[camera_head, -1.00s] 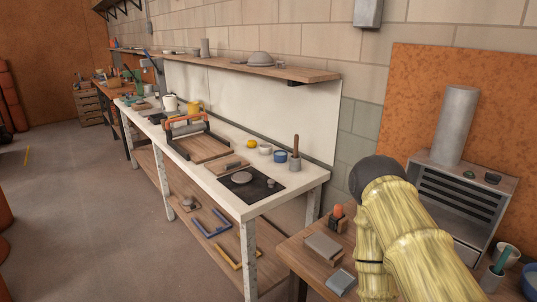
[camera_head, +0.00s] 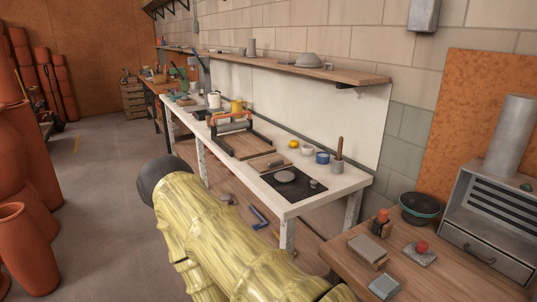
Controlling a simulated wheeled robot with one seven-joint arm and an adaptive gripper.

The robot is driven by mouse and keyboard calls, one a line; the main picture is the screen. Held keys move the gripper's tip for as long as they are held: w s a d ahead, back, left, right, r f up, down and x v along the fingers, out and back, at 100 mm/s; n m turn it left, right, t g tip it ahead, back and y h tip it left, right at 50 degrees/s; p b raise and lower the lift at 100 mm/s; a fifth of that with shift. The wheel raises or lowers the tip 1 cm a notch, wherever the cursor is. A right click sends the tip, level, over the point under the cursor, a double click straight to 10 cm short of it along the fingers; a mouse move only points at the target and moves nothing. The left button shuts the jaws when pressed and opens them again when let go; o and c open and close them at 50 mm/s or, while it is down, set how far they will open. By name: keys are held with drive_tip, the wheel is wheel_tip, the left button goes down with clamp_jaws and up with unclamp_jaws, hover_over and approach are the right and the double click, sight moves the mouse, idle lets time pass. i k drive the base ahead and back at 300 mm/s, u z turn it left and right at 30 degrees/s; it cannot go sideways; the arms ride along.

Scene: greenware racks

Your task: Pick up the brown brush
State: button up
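No thing is clearly a brown brush at this size. An upright brown-handled tool (camera_head: 338,149) with a grey lower end stands at the right back of the white worktable (camera_head: 333,197); I cannot tell whether it is a brush. My arm, yellow and bamboo-patterned with a dark rounded end, reaches up from the bottom centre in front of the worktable and hides part of its lower shelf. My gripper's fingers are not visible.
A wooden side table (camera_head: 407,247) at lower right bears a dark bowl (camera_head: 420,206), small blocks and a grey drawer cabinet (camera_head: 487,257). A blue cup (camera_head: 322,157) and a roller frame (camera_head: 242,145) stand on the worktable. Terracotta pots (camera_head: 24,247) line the left; floor between is clear.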

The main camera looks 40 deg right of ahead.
sight(341, 142)
drive_tip(key=u, duration=0.4)
drive_tip(key=k, duration=0.5)
drive_tip(key=z, duration=1.35)
